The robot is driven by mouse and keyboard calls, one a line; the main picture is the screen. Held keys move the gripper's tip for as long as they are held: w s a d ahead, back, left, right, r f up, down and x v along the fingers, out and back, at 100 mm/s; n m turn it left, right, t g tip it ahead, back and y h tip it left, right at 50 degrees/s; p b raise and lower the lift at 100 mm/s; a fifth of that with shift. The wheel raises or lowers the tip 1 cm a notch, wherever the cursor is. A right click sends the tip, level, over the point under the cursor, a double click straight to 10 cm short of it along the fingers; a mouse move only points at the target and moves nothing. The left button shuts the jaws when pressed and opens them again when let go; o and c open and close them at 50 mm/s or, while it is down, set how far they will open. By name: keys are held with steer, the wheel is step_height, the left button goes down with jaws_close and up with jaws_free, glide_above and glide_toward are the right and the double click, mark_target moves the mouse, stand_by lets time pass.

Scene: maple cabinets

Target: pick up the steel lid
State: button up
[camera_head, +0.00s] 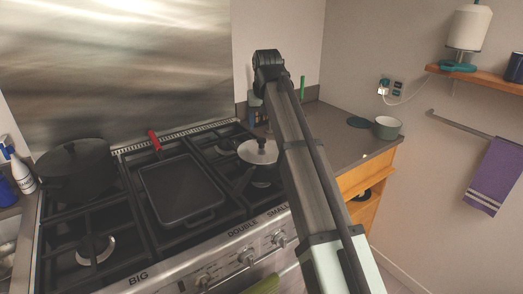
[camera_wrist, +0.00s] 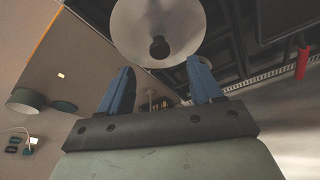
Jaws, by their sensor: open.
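The steel lid (camera_head: 258,151) is a round, shiny lid with a dark knob. In the head view it sits over the right part of the stove, just left of my arm. In the wrist view the lid (camera_wrist: 185,22) is at the top centre, with its knob pointing toward my gripper (camera_wrist: 161,88). The two blue fingers are spread apart with nothing between them. The knob lies a little beyond the fingertips, roughly in line with the gap. I cannot make out my gripper in the head view.
A dark rectangular pan (camera_head: 183,188) with a red handle sits on the middle burners. A black pot (camera_head: 76,170) stands at the left. A green bowl (camera_head: 387,128) is on the right counter, beside a flat teal item (camera_head: 358,122). The metal backsplash (camera_head: 120,70) rises behind the stove.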

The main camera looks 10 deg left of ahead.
mark_target(262, 139)
steer(key=x, duration=0.4)
steer(key=shift+w+f, duration=0.1)
steer(key=shift+w+x, duration=0.2)
steer(key=shift+x, duration=1.1)
steer(key=shift+w+x, duration=0.2)
steer(key=shift+x, duration=1.1)
steer(key=shift+a, duration=0.1)
jaws_close()
